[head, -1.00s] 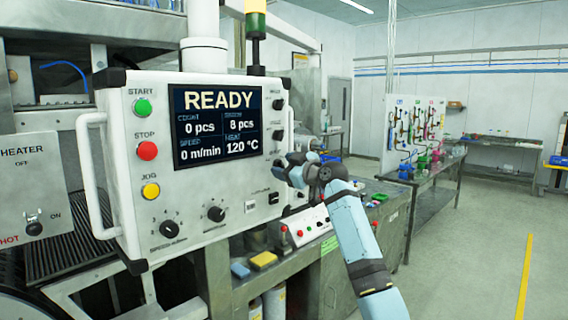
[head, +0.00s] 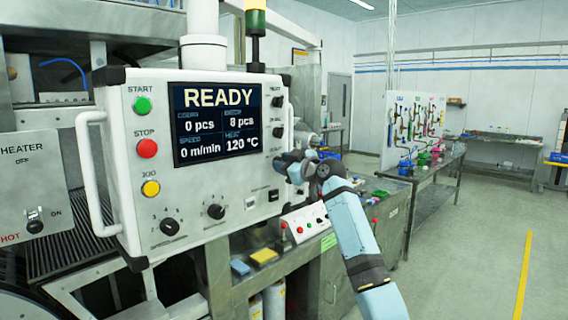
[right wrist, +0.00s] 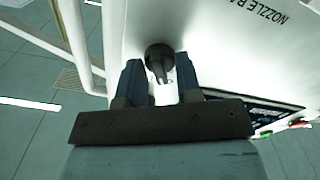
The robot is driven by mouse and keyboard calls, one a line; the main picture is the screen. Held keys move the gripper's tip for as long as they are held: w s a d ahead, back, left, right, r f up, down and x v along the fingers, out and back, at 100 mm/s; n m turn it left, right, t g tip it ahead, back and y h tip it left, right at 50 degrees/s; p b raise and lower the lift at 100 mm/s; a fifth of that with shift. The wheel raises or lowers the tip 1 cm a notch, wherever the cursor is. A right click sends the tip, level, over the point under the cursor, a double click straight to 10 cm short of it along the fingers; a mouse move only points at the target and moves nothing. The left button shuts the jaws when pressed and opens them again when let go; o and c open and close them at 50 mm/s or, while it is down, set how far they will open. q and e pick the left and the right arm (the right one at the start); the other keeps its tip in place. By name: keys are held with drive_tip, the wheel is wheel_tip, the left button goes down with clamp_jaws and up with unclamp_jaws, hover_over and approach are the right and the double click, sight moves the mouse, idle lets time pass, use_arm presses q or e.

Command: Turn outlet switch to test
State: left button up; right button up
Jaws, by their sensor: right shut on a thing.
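The white control panel (head: 205,195) shows READY on its dark screen (head: 215,125). Two small black switches (head: 278,102) (head: 278,132) sit on its right side, above my right gripper (head: 284,162). The gripper is at the panel's right side and covers what lies behind it. In the right wrist view, a black switch knob (right wrist: 159,50) sits between the two fingers of my right gripper (right wrist: 159,72), which is shut on it. The nearby lettering begins with NOZZLE; no label for the held knob is readable. My left gripper is not in view.
Two larger black knobs (head: 169,227) (head: 215,211) and green (head: 142,105), red (head: 147,148) and yellow (head: 151,188) buttons are on the panel. A white handle (head: 92,180) projects at its left. A bench with a small button box (head: 305,222) stands below right.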

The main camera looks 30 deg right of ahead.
drive_tip(key=shift+m+p, duration=2.75)
drive_tip(key=shift+m, duration=2.75)
drive_tip(key=o, duration=0.9)
